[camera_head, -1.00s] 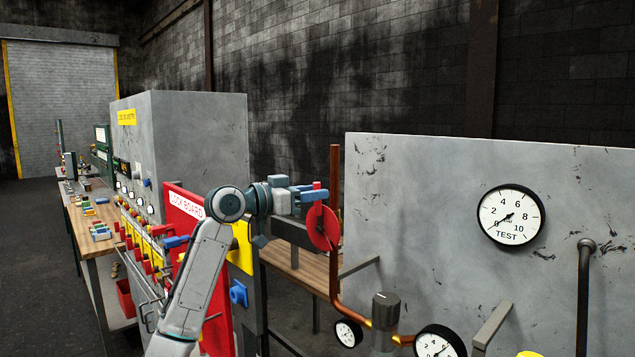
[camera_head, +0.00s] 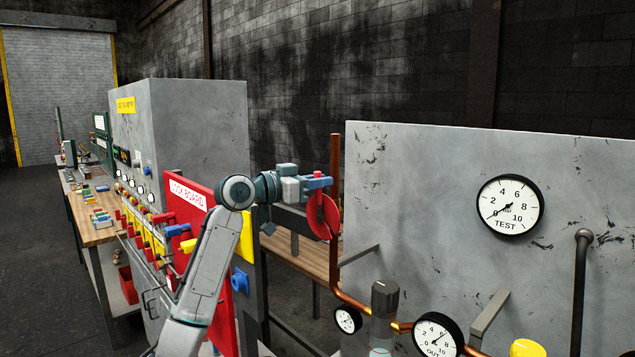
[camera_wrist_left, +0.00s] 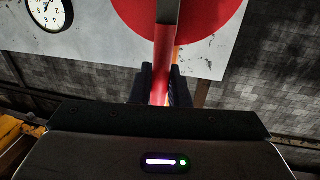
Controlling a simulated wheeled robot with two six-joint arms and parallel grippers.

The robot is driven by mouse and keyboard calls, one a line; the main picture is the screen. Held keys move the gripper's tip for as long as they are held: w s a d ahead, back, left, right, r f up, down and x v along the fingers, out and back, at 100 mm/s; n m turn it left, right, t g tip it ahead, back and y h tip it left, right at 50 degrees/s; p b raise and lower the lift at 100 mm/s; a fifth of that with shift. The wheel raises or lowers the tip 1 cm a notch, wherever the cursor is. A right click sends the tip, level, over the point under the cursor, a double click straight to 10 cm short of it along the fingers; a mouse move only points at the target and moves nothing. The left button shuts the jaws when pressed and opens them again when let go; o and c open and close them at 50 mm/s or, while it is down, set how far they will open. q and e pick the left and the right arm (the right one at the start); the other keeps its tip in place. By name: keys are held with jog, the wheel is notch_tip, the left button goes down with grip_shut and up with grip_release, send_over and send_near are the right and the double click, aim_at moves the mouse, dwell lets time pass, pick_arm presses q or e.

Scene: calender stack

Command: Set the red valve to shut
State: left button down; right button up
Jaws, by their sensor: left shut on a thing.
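The red valve shows as a red disc (camera_head: 323,216) beside a copper pipe, left of the grey panel (camera_head: 420,180). In the left wrist view the disc (camera_wrist_left: 205,12) is behind a red lever (camera_wrist_left: 162,75) that runs between my dark fingers. My left gripper (camera_head: 319,182) is at the top of the disc in the head view, shut on the lever. The blue fingertips hide most of the lever in the head view. No mark for open or shut can be read at the valve. My right gripper is not in view.
The copper pipe (camera_head: 335,150) runs down to small gauges (camera_head: 437,334) and a dark cylinder (camera_head: 385,294). A TEST gauge (camera_head: 510,206) is on the panel. The red lock board (camera_head: 187,215) stands close behind my left arm, with a wooden bench (camera_head: 310,254) beyond.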

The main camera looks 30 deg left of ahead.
pick_arm(q)
jog(key=shift+d, duration=0.1)
jog(key=s+d+f+m+y+b, duration=0.3)
jog(key=d+f+m, duration=0.5)
jog(key=m, duration=0.7)
jog(key=shift+f+m+g+y+b, duration=0.3)
jog(key=shift+f+y+b, duration=0.1)
jog(key=shift+f, duration=0.15)
jog(key=shift+w+f, duration=0.1)
dwell(0.3)
jog(key=c, duration=1.4)
grip_release()
jog(key=shift+d, duration=0.1)
jog(key=shift+c, duration=0.2)
